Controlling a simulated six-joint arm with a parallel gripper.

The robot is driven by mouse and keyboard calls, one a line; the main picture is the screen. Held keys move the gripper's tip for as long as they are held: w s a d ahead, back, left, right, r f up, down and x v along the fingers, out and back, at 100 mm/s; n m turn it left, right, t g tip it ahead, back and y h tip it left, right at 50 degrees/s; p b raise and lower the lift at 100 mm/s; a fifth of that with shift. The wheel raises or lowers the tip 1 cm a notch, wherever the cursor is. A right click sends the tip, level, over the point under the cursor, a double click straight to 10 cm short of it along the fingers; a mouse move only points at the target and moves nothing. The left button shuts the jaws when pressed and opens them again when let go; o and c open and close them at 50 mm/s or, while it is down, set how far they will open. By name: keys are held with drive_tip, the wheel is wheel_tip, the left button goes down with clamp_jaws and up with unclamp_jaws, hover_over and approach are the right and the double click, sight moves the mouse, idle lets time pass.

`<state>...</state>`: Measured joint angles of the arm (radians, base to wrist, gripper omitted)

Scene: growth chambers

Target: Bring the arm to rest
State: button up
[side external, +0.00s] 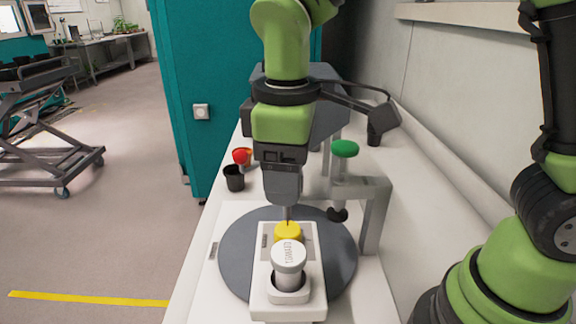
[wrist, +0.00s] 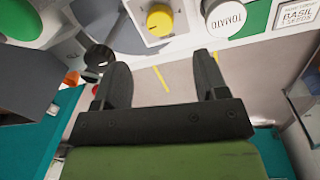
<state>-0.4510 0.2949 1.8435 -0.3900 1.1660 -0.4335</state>
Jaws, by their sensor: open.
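My gripper (side external: 287,212) hangs pointing down over the bench in the side external view. It looks just above or behind a yellow knob (side external: 288,232); the exact gap is hard to tell. In the wrist view my gripper (wrist: 163,75) has its two dark fingers well apart, with only floor showing between them. The yellow knob (wrist: 160,20) and a white lid marked TOMATO (wrist: 225,15) lie beyond the fingertips. The TOMATO jar (side external: 289,255) stands upright in a white holder (side external: 285,308) in front of the gripper.
A grey disc (side external: 238,262) lies under the holder. A green-topped post (side external: 344,149) and grey bracket (side external: 375,215) stand close on the right. A black cup (side external: 234,178) and red item (side external: 241,155) sit at the left bench edge. A wall flanks the right.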

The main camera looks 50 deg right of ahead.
drive_tip(key=shift+r, duration=0.15)
drive_tip(key=s+d+r+m+t+y, duration=0.2)
drive_tip(key=s+d+r+m+t, duration=0.4)
drive_tip(key=s+m, duration=0.5)
drive_tip(key=d+r, duration=0.1)
drive_tip(key=d, duration=0.1)
drive_tip(key=shift+s+d+r+t+y, duration=0.15)
drive_tip(key=shift+s+d+t+y, duration=0.15)
drive_tip(key=shift+s+d+t, duration=0.1)
idle(0.3)
